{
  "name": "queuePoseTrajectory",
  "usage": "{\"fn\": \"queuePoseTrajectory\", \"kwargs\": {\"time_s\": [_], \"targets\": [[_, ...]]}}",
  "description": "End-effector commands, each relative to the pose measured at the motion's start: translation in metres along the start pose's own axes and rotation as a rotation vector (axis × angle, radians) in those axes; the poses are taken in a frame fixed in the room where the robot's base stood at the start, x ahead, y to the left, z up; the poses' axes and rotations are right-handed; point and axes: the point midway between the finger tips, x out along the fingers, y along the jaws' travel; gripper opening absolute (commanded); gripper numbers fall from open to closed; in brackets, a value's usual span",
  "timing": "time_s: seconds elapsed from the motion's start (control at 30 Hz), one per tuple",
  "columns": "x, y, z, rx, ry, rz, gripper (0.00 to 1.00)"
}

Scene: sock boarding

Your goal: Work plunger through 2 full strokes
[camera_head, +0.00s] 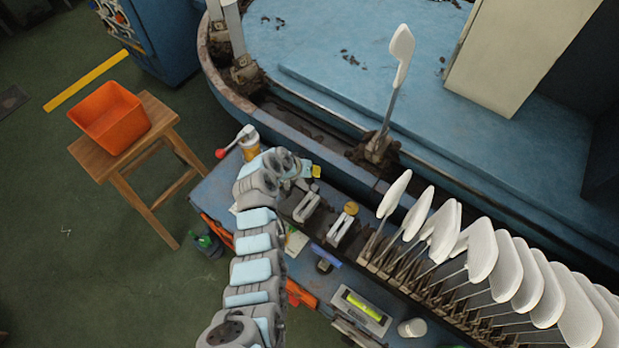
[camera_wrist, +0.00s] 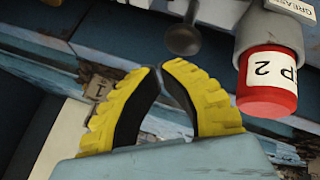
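No part is clearly recognisable as the plunger. In the wrist view, a grey cylinder (camera_wrist: 268,28) with a partly cut-off "GREASE" label ends in a red cap (camera_wrist: 268,97) marked with a "2". A dark round knob (camera_wrist: 183,40) on a thin stem is left of it. My gripper (camera_wrist: 161,68) has its yellow, dark-padded fingertips almost together with nothing between them, apart from the knob and red cap. In the head view my gripper (camera_head: 316,171) is at the bench's far edge, partly hidden by my wrist.
A row of white sock forms (camera_head: 482,250) fills the right, with one upright form (camera_head: 401,45) farther back. The bench holds a spirit level (camera_head: 364,306) and a white cup (camera_head: 412,327). An orange bin (camera_head: 110,118) sits on a wooden stool (camera_head: 165,120) at left.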

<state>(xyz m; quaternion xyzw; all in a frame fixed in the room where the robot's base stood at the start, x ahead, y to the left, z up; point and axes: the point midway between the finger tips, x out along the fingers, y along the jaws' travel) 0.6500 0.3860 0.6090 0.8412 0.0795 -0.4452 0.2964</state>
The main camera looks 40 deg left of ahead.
Motion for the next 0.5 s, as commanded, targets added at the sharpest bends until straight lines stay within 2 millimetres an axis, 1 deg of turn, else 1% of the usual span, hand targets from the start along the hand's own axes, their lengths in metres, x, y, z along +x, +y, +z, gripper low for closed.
{"fn": "queuePoseTrajectory", "kwargs": {"time_s": [0.37, 0.5], "targets": [[0.0002, -0.0002, 0.0, 0.0, 0.0, 0.0, 0.0], [0.0032, -0.0016, 0.0017, 0.0, 0.0, 0.0, 0.0]]}}
